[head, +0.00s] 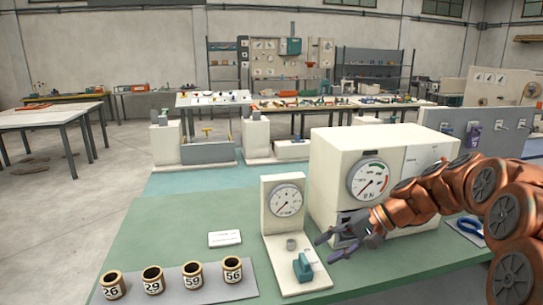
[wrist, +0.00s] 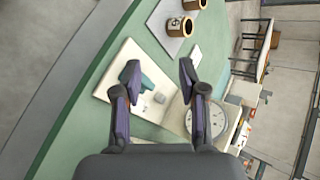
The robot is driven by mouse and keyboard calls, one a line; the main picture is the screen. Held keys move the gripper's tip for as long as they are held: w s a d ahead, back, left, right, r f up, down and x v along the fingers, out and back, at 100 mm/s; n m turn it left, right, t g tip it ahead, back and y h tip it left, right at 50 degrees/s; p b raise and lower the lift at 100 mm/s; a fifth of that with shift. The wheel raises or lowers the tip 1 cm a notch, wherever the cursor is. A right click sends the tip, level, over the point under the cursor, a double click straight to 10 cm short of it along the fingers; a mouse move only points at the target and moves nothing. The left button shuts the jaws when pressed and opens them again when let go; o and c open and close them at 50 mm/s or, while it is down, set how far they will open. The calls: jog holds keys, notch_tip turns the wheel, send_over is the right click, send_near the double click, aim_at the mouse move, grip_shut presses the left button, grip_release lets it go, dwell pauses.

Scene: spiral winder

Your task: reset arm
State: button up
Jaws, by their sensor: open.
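My gripper (head: 334,246) is open and empty at the end of my copper-coloured arm, in front of the large white machine. In the wrist view my gripper (wrist: 157,72) has its two fingers spread apart, with a small white gauge stand (wrist: 115,62) beyond them. The gauge stand (head: 267,205) has a round dial, a small grey knob (head: 291,244) and a teal lever (head: 303,266) on its base. My gripper is to the right of this stand in the head view. Whether it touches anything is not clear.
A large white machine (head: 328,160) with a dial stands behind my gripper. Several numbered cups (head: 152,279) stand on a grey mat (head: 205,292) at the left front. A white card (head: 224,239) lies on the green table (head: 200,215). Blue-handled tools (head: 470,227) lie at the right.

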jog(key=s+a+f+n+g+h+p, duration=0.1)
jog(key=s+h, duration=0.2)
jog(key=s, duration=0.7)
jog(key=s+a+f+n+g+h, duration=0.1)
jog(key=s+a+n+g+h, duration=0.1)
jog(key=s, duration=0.7)
jog(key=s+d+f+h, duration=0.1)
jog(key=s+d+h, duration=0.1)
jog(key=s, duration=0.6)
jog(key=s+d+f+n+h+p, duration=0.1)
jog(key=s+d+f+h, duration=0.1)
jog(key=s+d, duration=0.3)
jog(key=s+h, duration=0.1)
jog(key=s, duration=0.2)
jog(key=shift+d+f+n+p, duration=0.2)
jog(key=shift+f+n+p, duration=0.05)
jog(key=shift+n+p, duration=0.05)
jog(key=shift+d, duration=0.1)
jog(key=shift+c, duration=0.3)
